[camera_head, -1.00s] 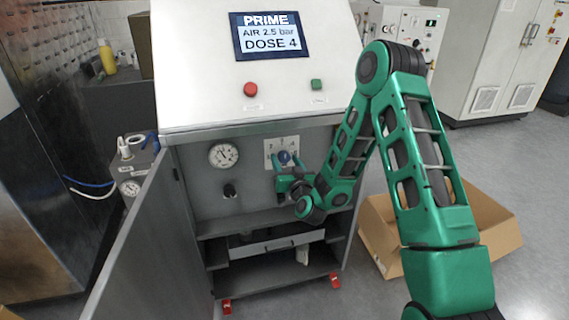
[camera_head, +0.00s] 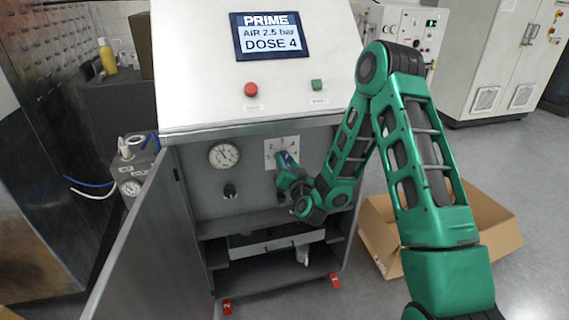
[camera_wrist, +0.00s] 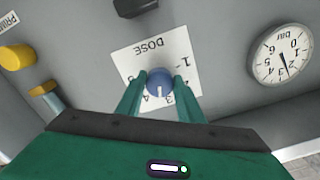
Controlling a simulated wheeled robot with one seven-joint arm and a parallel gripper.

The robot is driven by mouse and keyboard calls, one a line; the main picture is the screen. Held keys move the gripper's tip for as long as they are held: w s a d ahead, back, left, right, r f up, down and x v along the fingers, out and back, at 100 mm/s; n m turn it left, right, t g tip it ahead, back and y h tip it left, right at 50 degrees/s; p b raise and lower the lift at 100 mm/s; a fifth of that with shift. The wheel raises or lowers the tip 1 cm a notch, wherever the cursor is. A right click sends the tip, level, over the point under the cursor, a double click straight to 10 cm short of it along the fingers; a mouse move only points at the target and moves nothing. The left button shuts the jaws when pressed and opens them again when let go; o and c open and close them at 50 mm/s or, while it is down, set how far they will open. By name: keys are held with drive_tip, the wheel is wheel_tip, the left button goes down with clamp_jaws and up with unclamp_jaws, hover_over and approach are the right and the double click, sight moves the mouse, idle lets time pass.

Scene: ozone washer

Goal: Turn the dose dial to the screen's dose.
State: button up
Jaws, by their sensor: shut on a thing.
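The dose dial is a small blue knob (camera_wrist: 160,82) on a white scale card (camera_wrist: 180,45), which also shows in the head view (camera_head: 270,144). My gripper (camera_wrist: 160,86) is shut on the knob, one green finger on each side. In the wrist view the card appears upside down. The knob's white mark points down, near the 3 and towards the 4; my fingers partly cover the numerals. In the head view my gripper (camera_head: 284,166) hides most of the knob. The screen (camera_head: 270,36) reads PRIME, AIR 2.5 bar, DOSE 4.
A round gauge (camera_head: 224,156) and a black knob (camera_head: 229,190) are left of the dial. The open cabinet door (camera_head: 135,240) stands at the left. Red (camera_head: 251,89) and green (camera_head: 317,85) buttons are above. A cardboard box (camera_head: 380,240) lies on the floor at right.

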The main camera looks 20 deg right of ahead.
drive_tip(key=m, duration=0.6)
drive_tip(key=shift+a, duration=0.1)
idle(0.5)
drive_tip(key=o, duration=1.1)
drive_tip(key=s, duration=1)
drive_tip(key=shift+s, duration=0.35)
drive_tip(key=shift+w, duration=0.1)
